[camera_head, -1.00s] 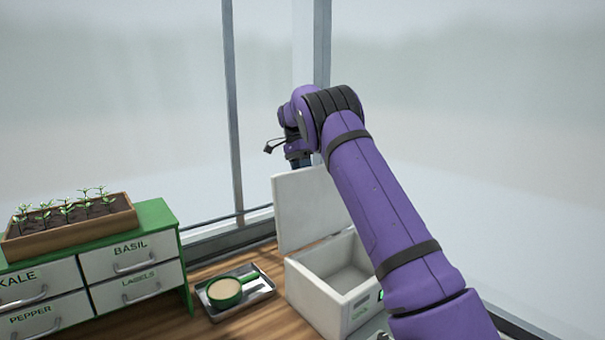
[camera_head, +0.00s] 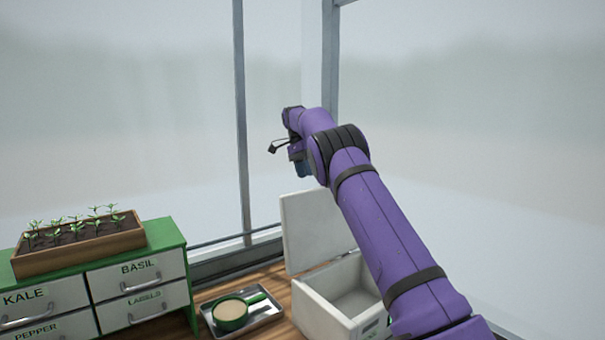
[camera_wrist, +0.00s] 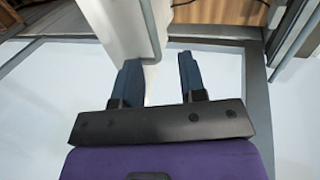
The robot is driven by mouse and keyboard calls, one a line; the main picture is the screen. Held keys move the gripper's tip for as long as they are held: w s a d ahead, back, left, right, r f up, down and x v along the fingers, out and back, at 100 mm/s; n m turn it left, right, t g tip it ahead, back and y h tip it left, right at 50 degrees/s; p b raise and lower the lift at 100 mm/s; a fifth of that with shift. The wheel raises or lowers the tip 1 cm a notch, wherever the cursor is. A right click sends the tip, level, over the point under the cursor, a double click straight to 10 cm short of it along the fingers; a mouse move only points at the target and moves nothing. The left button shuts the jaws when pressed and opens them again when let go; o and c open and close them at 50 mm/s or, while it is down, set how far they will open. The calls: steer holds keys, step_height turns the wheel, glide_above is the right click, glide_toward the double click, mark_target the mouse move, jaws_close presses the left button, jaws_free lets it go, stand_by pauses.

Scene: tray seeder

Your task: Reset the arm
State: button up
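My purple arm reaches up from the lower right in the head view, above the open white box. My gripper (camera_wrist: 160,82) shows in the wrist view with its two blue fingers apart and nothing between them. In the head view the gripper (camera_head: 305,168) is small and partly hidden behind the wrist, in the air near the raised lid, so its fingertips are hard to make out there.
The white box (camera_head: 318,318) stands open with its lid (camera_head: 312,228) upright. Left of it, a metal tray (camera_head: 268,318) holds a green scoop (camera_head: 231,313). A green drawer cabinet (camera_head: 165,236) carries a wooden seedling planter (camera_head: 85,250). Window posts (camera_head: 243,120) stand behind.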

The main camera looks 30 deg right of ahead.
steer(key=shift+r, duration=0.1)
steer(key=s+a+r+n+t, duration=0.2)
steer(key=s+a+r+n, duration=0.2)
steer(key=s+r, duration=0.55)
steer(key=s+a+r+n+t, duration=0.3)
steer(key=s+a+r+n, duration=0.15)
steer(key=s, duration=1.05)
steer(key=s+a+f+n+t, duration=0.1)
steer(key=s+f, duration=0.3)
steer(key=s, duration=0.5)
steer(key=s+a+f+n+t, duration=0.2)
steer(key=s+a+f+n, duration=0.2)
steer(key=s, duration=0.5)
steer(key=s+a+f+n+t, duration=0.1)
steer(key=s+a+f+n, duration=0.2)
steer(key=s, duration=0.7)
steer(key=shift+a+f+y, duration=0.2)
steer(key=shift+f+y, duration=0.1)
steer(key=shift+f, duration=0.25)
